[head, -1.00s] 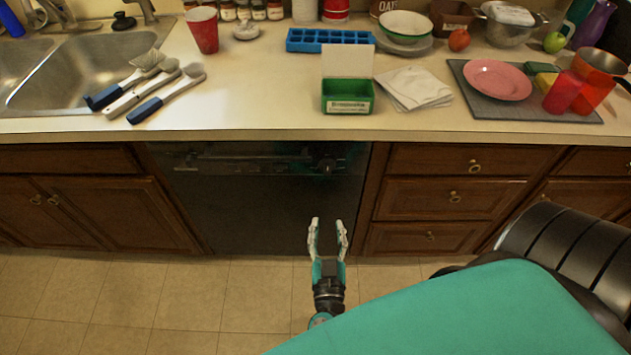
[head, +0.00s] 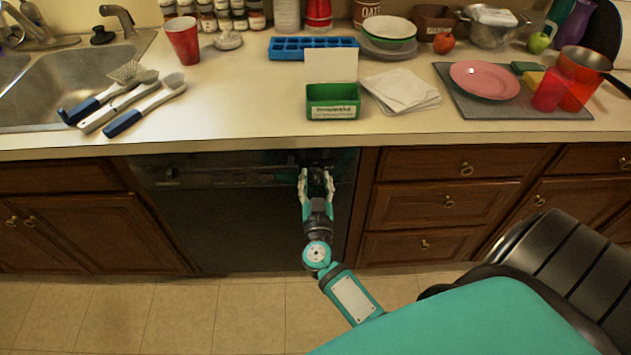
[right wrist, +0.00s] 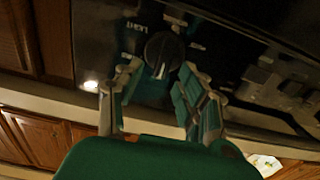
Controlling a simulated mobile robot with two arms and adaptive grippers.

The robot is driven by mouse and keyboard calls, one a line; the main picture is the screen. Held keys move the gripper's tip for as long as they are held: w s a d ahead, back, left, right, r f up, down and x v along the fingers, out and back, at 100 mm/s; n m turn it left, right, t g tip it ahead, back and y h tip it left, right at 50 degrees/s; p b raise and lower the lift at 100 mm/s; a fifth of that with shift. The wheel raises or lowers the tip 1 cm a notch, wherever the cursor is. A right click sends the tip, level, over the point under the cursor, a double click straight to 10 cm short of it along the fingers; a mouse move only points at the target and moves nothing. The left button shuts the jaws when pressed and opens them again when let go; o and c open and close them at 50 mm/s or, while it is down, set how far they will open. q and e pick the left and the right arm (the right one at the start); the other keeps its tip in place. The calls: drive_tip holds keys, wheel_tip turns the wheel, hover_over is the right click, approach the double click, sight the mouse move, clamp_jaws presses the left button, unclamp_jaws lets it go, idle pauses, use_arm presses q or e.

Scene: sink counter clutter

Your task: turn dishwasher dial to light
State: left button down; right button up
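The dishwasher (head: 245,225) is a dark front panel under the counter. Its black round dial (right wrist: 163,50) shows in the right wrist view, with a pale pointer mark toward the bottom of the picture. Lettering that seems to read "LIGHT" (right wrist: 133,46) is beside the dial, to its upper left. My right gripper (head: 316,174) is open in front of the upper right of the dishwasher. In the right wrist view its fingertips (right wrist: 158,75) are on either side of the dial's near edge; I cannot tell whether they touch it. My left gripper is out of view.
The counter's front edge (head: 230,148) overhangs just above my right gripper. Drawers (head: 440,205) with ring pulls are to the right of the dishwasher. A green box (head: 333,108) stands on the counter above the gripper. Floor space in front is clear.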

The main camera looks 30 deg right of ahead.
drive_tip(key=shift+w+d, duration=0.1)
drive_tip(key=shift+w, duration=0.15)
clamp_jaws()
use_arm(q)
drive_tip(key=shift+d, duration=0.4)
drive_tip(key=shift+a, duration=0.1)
use_arm(e)
drive_tip(key=shift+m, duration=0.3)
